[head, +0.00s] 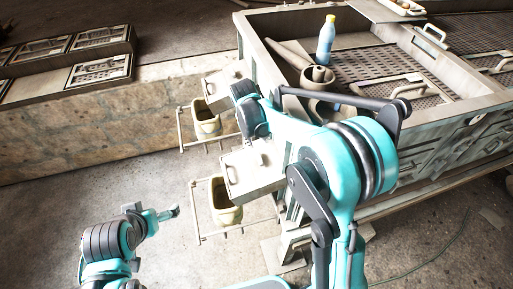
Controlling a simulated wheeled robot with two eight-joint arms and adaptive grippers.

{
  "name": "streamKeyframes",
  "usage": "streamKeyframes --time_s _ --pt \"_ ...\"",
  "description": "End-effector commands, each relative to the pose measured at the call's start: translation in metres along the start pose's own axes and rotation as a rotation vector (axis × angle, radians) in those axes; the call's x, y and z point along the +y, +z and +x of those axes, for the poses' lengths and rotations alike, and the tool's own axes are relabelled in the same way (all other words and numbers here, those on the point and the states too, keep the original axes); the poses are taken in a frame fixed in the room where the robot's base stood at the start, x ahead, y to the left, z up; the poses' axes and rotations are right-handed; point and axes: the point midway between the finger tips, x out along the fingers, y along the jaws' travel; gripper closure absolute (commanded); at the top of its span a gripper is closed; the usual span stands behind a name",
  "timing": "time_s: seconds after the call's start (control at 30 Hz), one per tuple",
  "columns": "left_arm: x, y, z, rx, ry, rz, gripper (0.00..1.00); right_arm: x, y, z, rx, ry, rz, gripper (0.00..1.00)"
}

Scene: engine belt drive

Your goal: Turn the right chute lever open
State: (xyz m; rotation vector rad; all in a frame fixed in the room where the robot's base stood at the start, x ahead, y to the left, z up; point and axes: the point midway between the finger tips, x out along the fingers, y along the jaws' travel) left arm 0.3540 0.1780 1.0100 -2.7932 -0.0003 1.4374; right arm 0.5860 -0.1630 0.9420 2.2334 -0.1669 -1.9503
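Two pale box-shaped chutes stick out from the left side of the bench. The farther chute (222,84) has a similar handle. I cannot tell how far either lever is turned. My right gripper (262,136) points down just above the nearer chute's back edge; its fingers are mostly hidden, and contact is unclear. My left gripper (171,212) is low at the left, apart from the chutes, its fingers too small to judge.
Yellowish buckets (225,203) hang in racks below the chutes. On the bench (262,52) are a blue bottle (326,40), round brown parts (317,76) and a perforated tray with handles. The floor between is clear.

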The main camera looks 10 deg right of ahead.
Motion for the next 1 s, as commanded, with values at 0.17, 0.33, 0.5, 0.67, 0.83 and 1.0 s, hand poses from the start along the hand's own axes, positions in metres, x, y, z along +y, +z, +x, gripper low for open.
streamKeyframes --time_s 0.17,0.33,0.5,0.67,0.83,1.0 --pt "0.000 -0.011 -0.015 0.000 0.000 0.000 0.06 -0.014 -0.030 0.038 -0.082 0.046 -0.009 0.62" --pt "0.000 -0.013 -0.019 0.000 0.000 0.000 0.06 -0.022 -0.038 0.061 -0.123 0.070 -0.010 0.62" --pt "0.000 -0.011 -0.015 0.000 0.000 0.000 0.06 -0.023 -0.038 0.080 -0.133 0.077 -0.010 0.62" --pt "0.000 -0.005 -0.007 0.000 0.000 0.000 0.06 -0.021 -0.034 0.107 -0.132 0.076 -0.009 0.62" --pt "0.000 -0.001 -0.001 0.000 0.000 0.000 0.06 -0.019 -0.031 0.132 -0.132 0.076 -0.009 0.62" --pt "0.000 0.001 0.002 0.000 0.000 0.000 0.06 -0.018 -0.029 0.143 -0.132 0.075 -0.010 0.62"
